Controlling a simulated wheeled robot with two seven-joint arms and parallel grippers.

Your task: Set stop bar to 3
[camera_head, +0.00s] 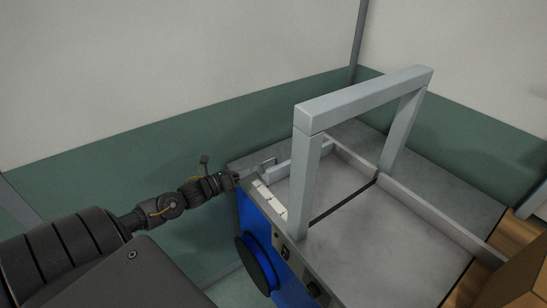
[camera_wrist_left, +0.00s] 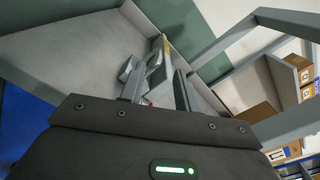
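The stop bar (camera_head: 300,160) is a low grey bar on the grey machine top, with a small upright handle (camera_head: 268,165) at its left end. A white scale strip (camera_head: 270,200) lies along the left edge of the top; its numbers are too small to read. My left gripper (camera_head: 242,175) is at that left edge, close beside the handle. In the left wrist view my left gripper's fingers (camera_wrist_left: 158,92) stand apart, with the grey handle part (camera_wrist_left: 150,72) showing between and beyond them. I cannot tell whether they touch it. My right gripper is not in view.
A grey frame (camera_head: 365,98) arches over the machine top. The blue machine side (camera_head: 252,222) carries a black round disc (camera_head: 256,264) and dark knobs below my left gripper. A brown box (camera_head: 515,278) stands at the lower right. The front of the top is clear.

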